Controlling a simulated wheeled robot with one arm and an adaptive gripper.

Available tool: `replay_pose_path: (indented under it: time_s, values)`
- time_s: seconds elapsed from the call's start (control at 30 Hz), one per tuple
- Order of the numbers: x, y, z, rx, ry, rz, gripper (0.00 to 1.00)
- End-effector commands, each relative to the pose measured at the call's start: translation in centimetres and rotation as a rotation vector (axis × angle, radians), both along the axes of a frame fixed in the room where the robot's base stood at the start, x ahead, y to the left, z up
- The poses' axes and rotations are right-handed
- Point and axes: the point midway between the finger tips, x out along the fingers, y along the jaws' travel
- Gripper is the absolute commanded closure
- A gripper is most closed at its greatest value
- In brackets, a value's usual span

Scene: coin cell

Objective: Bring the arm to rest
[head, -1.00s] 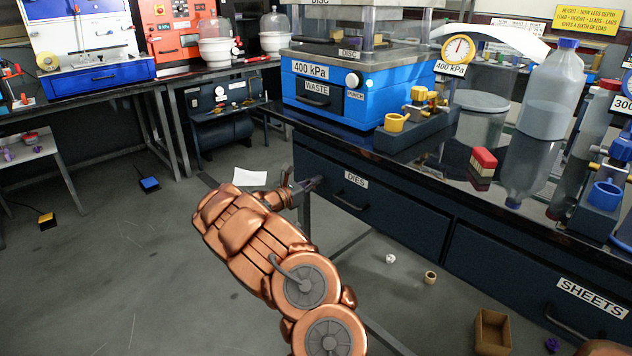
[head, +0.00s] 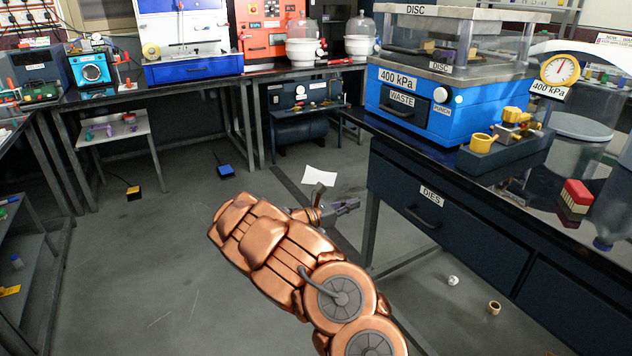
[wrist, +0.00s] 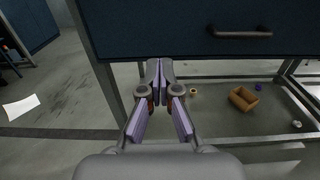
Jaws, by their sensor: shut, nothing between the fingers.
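My gripper (head: 343,207) is at the end of my copper-coloured arm, which reaches forward over the floor in the head view.
The bench carries a blue press (head: 420,105), a gauge (head: 560,70) and a red block (head: 577,193). A cardboard box (wrist: 243,98) lies on the floor under the bench. A white sheet (head: 320,176) lies on the floor beyond my gripper. Open floor (head: 150,260) spreads to the left.

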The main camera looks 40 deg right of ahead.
Motion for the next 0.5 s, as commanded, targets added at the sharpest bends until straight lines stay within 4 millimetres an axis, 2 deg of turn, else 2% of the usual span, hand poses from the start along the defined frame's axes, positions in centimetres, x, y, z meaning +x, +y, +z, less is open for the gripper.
replay_pose_path:
  time_s: [0.27, 0.37, 0.5]
  values:
    - [-0.2, 0.1, 0.2, -0.001, -0.007, -0.006, 1.0]
    - [-0.9, 0.4, 1.3, -0.005, -0.041, -0.03, 1.0]
    - [-3.4, 1.7, 4.0, -0.011, -0.147, -0.103, 1.0]
